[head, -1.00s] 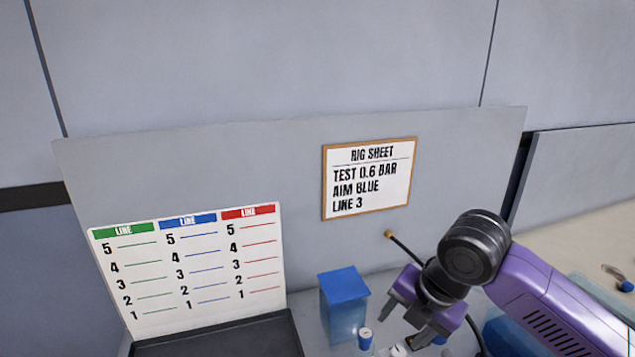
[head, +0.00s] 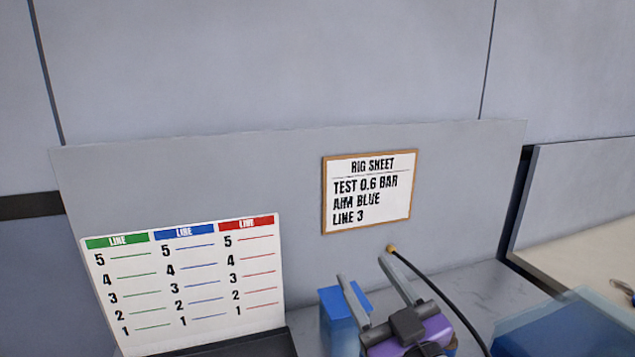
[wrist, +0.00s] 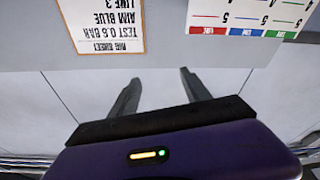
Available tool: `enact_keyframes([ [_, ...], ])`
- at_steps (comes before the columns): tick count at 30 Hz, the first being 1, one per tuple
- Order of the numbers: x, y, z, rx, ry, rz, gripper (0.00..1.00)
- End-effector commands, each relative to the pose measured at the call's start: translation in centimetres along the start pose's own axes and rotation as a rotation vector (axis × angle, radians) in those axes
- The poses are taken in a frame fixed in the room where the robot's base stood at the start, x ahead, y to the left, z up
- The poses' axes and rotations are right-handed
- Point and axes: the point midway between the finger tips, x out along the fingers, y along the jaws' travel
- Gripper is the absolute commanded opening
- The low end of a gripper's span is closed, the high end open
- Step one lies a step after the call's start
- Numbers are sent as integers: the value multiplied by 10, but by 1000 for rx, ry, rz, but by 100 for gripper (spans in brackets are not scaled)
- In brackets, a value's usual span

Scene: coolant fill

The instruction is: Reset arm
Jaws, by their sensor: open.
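My gripper (head: 372,278) is at the lower right of the head view, with its two fingers spread and pointing up toward the back panel. Nothing is between the fingers. In the wrist view my gripper (wrist: 158,75) is also open and empty, with the panel and wall beyond it. The purple arm behind it is mostly below the head view's edge.
A rig sheet (head: 369,192) reading "TEST 0.6 BAR, AIM BLUE, LINE 3" hangs on the grey panel (head: 230,180). A line chart (head: 190,285) stands at left. A blue-topped container (head: 335,308) is partly behind my gripper. A black hose (head: 440,294) runs from a brass fitting (head: 391,248).

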Motion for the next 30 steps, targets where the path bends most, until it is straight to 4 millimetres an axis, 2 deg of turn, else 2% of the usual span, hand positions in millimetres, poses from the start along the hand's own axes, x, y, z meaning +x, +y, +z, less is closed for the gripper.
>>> enact_keyframes([
  [1,-16,1,11,64,8,48,56],
  [6,-71,10,35,226,37,201,56],
  [13,-157,10,71,352,32,362,56],
  [22,-276,-7,107,377,-54,469,56],
  [30,-376,-33,131,295,-236,446,56],
])
